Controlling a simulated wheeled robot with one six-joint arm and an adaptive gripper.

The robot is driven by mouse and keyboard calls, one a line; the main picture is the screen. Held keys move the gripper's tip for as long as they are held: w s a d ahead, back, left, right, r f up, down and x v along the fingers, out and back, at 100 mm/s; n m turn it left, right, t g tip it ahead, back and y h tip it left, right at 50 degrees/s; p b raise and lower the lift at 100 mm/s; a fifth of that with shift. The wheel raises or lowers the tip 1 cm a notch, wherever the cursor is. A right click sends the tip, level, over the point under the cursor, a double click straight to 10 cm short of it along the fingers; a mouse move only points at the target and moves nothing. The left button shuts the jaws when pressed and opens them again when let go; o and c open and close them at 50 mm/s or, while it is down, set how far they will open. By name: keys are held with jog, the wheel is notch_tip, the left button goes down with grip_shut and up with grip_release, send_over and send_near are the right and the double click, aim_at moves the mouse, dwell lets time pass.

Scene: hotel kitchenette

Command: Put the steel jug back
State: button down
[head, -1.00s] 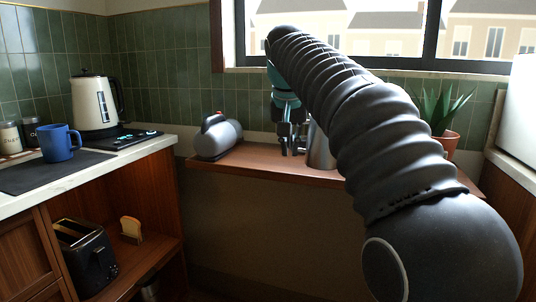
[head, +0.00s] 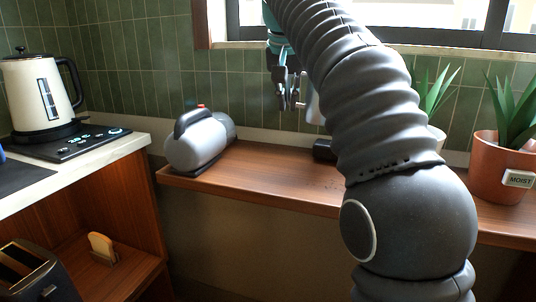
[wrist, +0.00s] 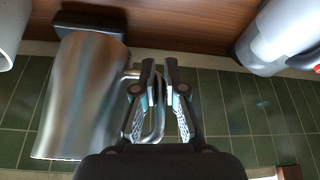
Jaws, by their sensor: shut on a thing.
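The steel jug (head: 313,106) is held up above the wooden shelf (head: 270,178), mostly hidden behind my arm in the head view. In the wrist view the brushed steel jug (wrist: 80,95) fills the left side, its loop handle (wrist: 155,130) towards my gripper. My gripper (wrist: 161,84) is shut on that handle; in the head view it (head: 290,100) is just left of the jug. A small black block (head: 323,150) sits on the shelf below the jug; it also shows in the wrist view (wrist: 92,22), partly overlapped by the jug.
A grey canister with a black handle (head: 198,143) lies at the shelf's left end. A white plant pot (head: 436,140) and a terracotta pot (head: 497,180) stand to the right. The tiled wall (head: 180,70) is behind. The shelf's middle is clear. A cream kettle (head: 38,95) stands on the left counter.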

jog(key=shift+w+a+f, duration=0.1)
jog(key=shift+w+a, duration=0.1)
jog(key=shift+w, duration=0.05)
jog(key=a+f, duration=0.2)
jog(key=a, duration=0.1)
jog(key=a+f, duration=0.2)
jog(key=a, duration=0.2)
jog(key=a+f, duration=0.2)
jog(key=a, duration=0.2)
jog(key=shift+w+f+b, duration=0.35)
jog(key=shift+w, duration=0.05)
jog(key=shift+a+f+b, duration=0.1)
jog(key=shift+f+b, duration=0.65)
jog(key=shift+f, duration=1.25)
jog(key=shift+f, duration=0.15)
jog(key=c, duration=1.2)
grip_release()
jog(key=shift+c, duration=0.2)
jog(key=p+v, duration=0.2)
jog(key=v, duration=1)
